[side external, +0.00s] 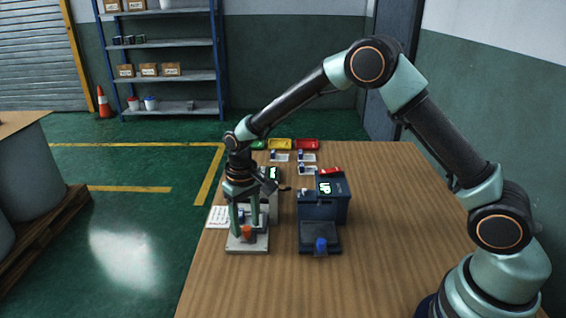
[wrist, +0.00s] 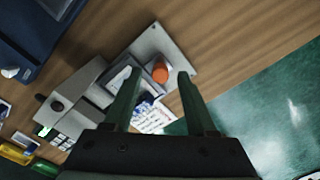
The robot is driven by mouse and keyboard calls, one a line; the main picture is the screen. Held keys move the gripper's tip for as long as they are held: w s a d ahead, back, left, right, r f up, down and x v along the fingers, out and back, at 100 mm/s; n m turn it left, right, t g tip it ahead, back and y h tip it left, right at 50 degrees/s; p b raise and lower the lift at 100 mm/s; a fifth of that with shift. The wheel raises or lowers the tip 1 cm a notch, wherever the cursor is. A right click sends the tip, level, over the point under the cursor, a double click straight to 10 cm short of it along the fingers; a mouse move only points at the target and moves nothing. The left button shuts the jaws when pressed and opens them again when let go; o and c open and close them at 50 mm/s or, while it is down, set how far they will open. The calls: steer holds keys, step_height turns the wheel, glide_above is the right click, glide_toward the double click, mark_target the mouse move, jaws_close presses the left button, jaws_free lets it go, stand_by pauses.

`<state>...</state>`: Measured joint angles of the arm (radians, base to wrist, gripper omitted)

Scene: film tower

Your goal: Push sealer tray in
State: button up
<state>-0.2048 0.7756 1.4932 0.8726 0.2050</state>
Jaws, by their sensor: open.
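The sealer (side external: 335,200) is a dark blue box with a lit display reading "UP". Its dark tray (side external: 320,234) sticks out at the front, with a blue knob (side external: 321,244) at the tray's front end. The sealer is partly in the wrist view (wrist: 32,40) at the upper left. My gripper (side external: 246,226) points down, left of the sealer and tray, over a grey device with a light base plate (side external: 247,246). Its fingers (wrist: 158,75) are apart, with an orange piece (wrist: 160,72) seen between them. I cannot tell whether they touch it.
A grey unit with buttons (wrist: 62,104) stands behind the base plate. A white sheet (side external: 217,217) lies at the table's left edge. Yellow (side external: 280,144) and red (side external: 307,144) trays and small labelled items sit at the back. The wooden table (side external: 400,240) is clear right of the sealer.

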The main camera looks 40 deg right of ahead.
step_height(320, 180, up, 12)
steer(key=shift+f, duration=0.25)
steer(key=shift+s, duration=0.1)
steer(key=s+f+t+y, duration=0.1)
steer(key=s+f+t, duration=0.1)
steer(key=s+t, duration=0.25)
steer(key=x, duration=0.7)
steer(key=d+x, duration=0.1)
steer(key=x, duration=0.3)
steer(key=shift+f, duration=0.15)
stand_by(0.4)
jaws_close()
